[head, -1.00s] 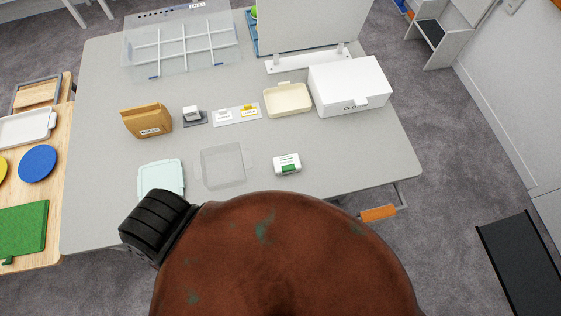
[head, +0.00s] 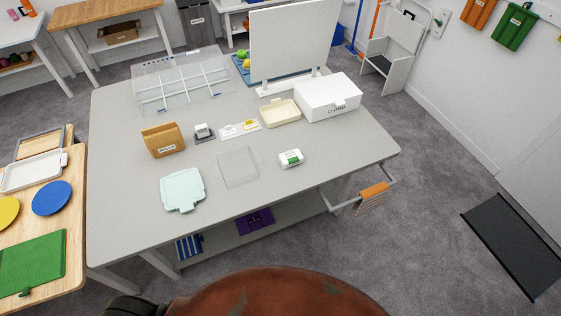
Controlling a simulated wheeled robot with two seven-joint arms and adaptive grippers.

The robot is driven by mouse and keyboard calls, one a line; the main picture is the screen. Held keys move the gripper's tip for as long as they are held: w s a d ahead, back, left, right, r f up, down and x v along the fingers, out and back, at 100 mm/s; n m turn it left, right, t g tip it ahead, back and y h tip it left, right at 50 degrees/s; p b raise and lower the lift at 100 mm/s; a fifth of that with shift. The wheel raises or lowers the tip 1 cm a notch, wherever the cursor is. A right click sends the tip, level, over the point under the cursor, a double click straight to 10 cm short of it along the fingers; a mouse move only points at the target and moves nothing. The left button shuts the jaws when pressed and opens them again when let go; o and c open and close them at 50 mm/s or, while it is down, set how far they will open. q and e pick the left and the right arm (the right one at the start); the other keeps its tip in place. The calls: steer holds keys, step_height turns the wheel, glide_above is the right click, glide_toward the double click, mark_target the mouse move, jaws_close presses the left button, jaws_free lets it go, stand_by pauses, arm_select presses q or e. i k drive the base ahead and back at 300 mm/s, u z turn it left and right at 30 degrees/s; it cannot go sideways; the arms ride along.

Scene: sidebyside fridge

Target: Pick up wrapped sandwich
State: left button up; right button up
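I cannot pick out a wrapped sandwich for certain. A small white packet or box with a green label (head: 291,158) lies on the grey table (head: 325,175), near its front right part; its label is too small to read. Neither of my grippers is in view. A brown rounded shape with a black part fills the bottom edge, and I cannot tell what it is.
On the table are a brown box (head: 163,140), a pale green lid (head: 182,190), a clear tray (head: 239,167), a cream container (head: 281,112), a white box (head: 328,97) and a clear divided case (head: 183,80). A wooden table (head: 75,200) stands left.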

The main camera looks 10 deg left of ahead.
mark_target(289, 159)
steer(key=u, duration=0.55)
steer(key=i, duration=0.9)
steer(key=z, duration=1.6)
steer(key=k, duration=1.55)
steer(key=u, duration=1)
steer(key=i, duration=1)
